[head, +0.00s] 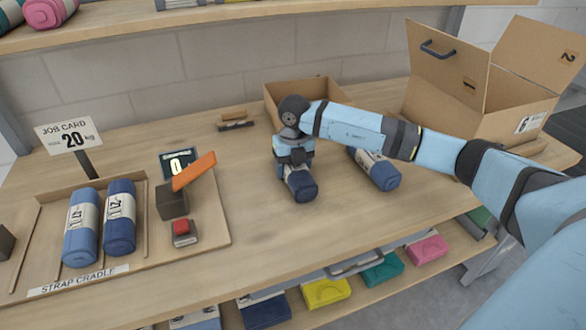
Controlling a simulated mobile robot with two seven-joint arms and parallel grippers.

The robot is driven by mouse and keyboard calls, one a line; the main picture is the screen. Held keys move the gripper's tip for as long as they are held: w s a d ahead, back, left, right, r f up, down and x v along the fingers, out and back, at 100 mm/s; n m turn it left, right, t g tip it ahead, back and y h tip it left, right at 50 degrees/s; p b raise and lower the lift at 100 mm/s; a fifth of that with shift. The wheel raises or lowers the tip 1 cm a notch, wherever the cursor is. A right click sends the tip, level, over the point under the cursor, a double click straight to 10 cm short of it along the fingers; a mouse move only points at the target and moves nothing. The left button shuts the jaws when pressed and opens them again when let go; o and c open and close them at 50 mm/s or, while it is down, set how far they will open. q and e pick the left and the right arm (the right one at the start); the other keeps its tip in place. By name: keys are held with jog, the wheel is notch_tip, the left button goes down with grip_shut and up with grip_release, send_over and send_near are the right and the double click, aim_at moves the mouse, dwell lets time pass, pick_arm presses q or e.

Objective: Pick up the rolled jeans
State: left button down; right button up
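One rolled jeans, dark blue with a pale paper band (301,187), lies on the table below my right gripper (293,165). The gripper points down over the far end of this roll and hides that part. Its fingertips are hidden, so whether they grip the roll cannot be told. A second rolled jeans (382,175) lies to the right, partly covered by my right arm. Two more rolls, a lighter blue one (81,235) and a darker one (120,225), lie side by side in the strap cradle (215,225) at the left. My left gripper is not in view.
An open cardboard box (480,125) stands at the back right, and a smaller open box (275,98) is behind my gripper. The front middle of the table (250,240) is clear.

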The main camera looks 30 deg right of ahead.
notch_tip(320, 180, up, 20)
jog(key=shift+f, duration=0.15)
dwell(0.8)
